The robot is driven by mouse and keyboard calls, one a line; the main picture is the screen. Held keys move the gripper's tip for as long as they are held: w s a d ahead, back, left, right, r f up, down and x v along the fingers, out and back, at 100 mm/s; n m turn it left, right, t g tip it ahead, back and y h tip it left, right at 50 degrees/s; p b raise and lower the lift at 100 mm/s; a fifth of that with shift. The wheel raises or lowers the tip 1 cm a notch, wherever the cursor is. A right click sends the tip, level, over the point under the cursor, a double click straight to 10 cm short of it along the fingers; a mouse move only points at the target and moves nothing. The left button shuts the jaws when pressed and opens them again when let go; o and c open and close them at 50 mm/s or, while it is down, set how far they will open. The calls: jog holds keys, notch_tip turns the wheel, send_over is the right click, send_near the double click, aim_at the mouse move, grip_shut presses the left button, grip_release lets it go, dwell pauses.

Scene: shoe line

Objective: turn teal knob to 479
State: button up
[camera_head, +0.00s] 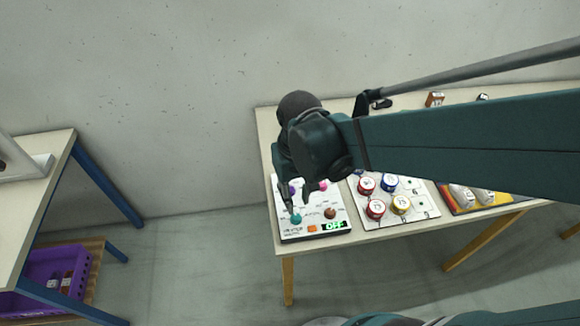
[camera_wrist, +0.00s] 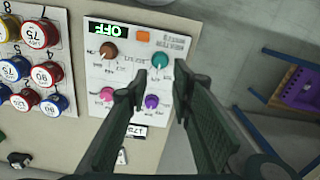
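The teal knob (camera_head: 296,218) sits at the front left of a white control panel (camera_head: 285,235) on the table. In the wrist view the teal knob (camera_wrist: 160,61) lies just beyond and between my fingertips. My gripper (camera_wrist: 159,78) is open and empty, its two fingers well apart. In the head view my gripper (camera_head: 302,199) hangs over the left part of the panel, partly covering it. I cannot tell its exact height above the knob. The green display (camera_head: 334,225) reads OFF, and it also shows in the wrist view (camera_wrist: 107,30).
The panel also has an orange button (camera_wrist: 142,36), a brown knob (camera_wrist: 109,49), a pink knob (camera_wrist: 106,93) and a purple knob (camera_wrist: 151,101). A board with several red, blue and yellow round pieces (camera_head: 401,204) is to its right. A purple crate (camera_head: 45,275) is low at left.

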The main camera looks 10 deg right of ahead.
jog(key=shift+r, duration=1.75)
jog(key=d+r+m+t, duration=0.2)
jog(key=d+r+t, duration=0.5)
jog(key=d+r, duration=0.3)
jog(key=shift+s+d, duration=0.35)
jog(key=shift+d, duration=0.6)
dwell(2.4)
